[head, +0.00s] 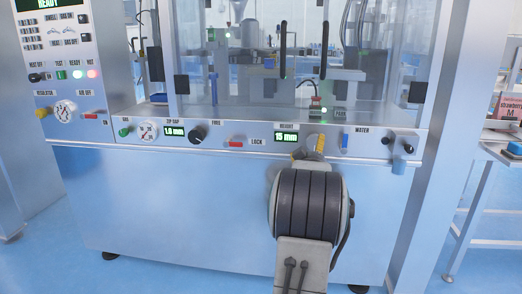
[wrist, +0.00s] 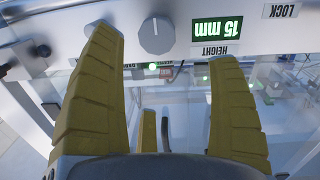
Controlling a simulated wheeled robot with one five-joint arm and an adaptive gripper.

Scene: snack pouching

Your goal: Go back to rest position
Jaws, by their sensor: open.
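Past the fingertips is the machine's front panel, upside down in that view, with a grey round knob (wrist: 156,35) and a HEIGHT display (wrist: 232,27) reading 15 mm. The knob lies beyond the fingertips, apart from them as far as I can tell. In the head view my arm rises in front of the panel and hides most of the gripper; a bit of yellow finger shows by the HEIGHT display (head: 286,137).
The machine's panel carries a TIP GAP display (head: 174,131), a dark knob (head: 197,134), a LOCK switch (head: 235,143) and a blue WATER switch (head: 345,140). Clear guard panels stand above. A table (head: 490,150) with items is at right. Blue floor (head: 45,255) is open at lower left.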

